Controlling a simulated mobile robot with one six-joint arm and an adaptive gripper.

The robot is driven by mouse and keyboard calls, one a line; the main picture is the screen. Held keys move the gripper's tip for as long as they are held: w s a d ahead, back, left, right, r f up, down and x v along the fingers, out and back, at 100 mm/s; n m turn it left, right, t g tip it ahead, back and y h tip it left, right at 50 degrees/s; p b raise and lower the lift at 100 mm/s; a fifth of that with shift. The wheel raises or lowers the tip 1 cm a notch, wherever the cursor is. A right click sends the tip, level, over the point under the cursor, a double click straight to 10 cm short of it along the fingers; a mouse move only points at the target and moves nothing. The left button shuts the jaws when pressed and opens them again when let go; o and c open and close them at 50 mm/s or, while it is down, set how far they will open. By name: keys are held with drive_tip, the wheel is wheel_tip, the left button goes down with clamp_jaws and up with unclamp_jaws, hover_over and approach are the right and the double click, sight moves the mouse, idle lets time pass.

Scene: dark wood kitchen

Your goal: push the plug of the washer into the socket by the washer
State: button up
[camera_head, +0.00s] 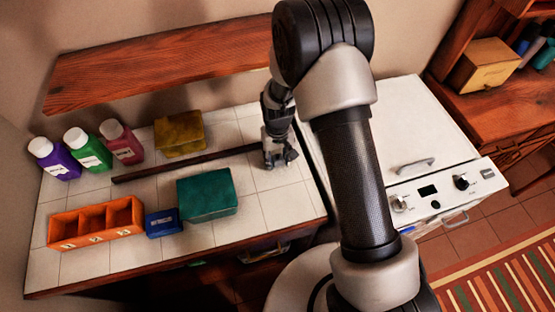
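The washer (408,125) is a white box-shaped machine right of the tiled counter, partly hidden behind my arm. Its front panel (420,198) has knobs and a dark display. I cannot make out a plug, a cord or a socket in this view; my arm covers part of the area beside the washer. My gripper (282,160) points down over the right end of the tiled counter, left of the washer. Its fingers are small and dark, and I cannot tell whether they are apart or hold anything.
The tiled counter (278,205) holds three bottles (88,149), a yellow box (180,133), a green box (208,193), a small blue box (163,222), an orange divided tray (68,242) and a dark strip (185,162). A wooden shelf (160,68) overhangs its back.

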sight(278, 158)
drive_tip(key=c, duration=0.7)
wheel_tip(278, 158, up, 20)
drive_tip(key=p, duration=0.4)
idle(0.5)
